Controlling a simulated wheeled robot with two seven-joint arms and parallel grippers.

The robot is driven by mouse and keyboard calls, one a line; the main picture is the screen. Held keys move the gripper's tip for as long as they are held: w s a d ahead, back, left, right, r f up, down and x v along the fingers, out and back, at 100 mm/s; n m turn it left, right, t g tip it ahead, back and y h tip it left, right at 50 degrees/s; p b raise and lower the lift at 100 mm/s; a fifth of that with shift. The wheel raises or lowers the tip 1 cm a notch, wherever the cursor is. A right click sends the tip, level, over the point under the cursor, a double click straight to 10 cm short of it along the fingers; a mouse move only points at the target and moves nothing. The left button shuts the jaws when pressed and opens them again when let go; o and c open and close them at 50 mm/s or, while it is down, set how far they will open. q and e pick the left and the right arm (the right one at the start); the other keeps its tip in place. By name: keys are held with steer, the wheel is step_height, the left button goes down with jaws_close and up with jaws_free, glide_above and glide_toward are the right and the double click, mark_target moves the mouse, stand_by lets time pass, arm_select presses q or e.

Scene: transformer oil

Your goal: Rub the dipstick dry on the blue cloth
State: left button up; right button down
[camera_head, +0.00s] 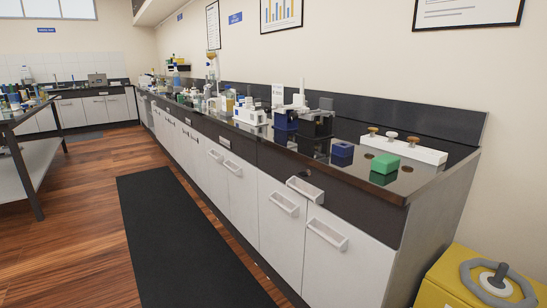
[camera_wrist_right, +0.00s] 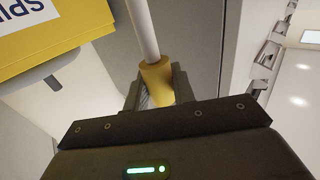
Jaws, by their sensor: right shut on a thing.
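My right gripper (camera_wrist_right: 157,80) is shut on the yellow grip of the dipstick (camera_wrist_right: 143,30) in the right wrist view. The dipstick's pale rod runs from the grip to the top edge of that view, and its far end is out of frame. I see no blue cloth that I can make out for sure in either view. My left gripper is not in view, and the head view shows neither gripper.
A yellow box with dark lettering (camera_wrist_right: 60,35) is close beside the rod. In the head view, a yellow container with a grey ring (camera_head: 460,285) stands at lower right. The long counter (camera_head: 340,175) carries a dark blue block (camera_head: 342,150), a green block (camera_head: 385,163) and lab gear.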

step_height(320, 180, up, 7)
steer(key=p, duration=0.7)
steer(key=shift+f, duration=0.1)
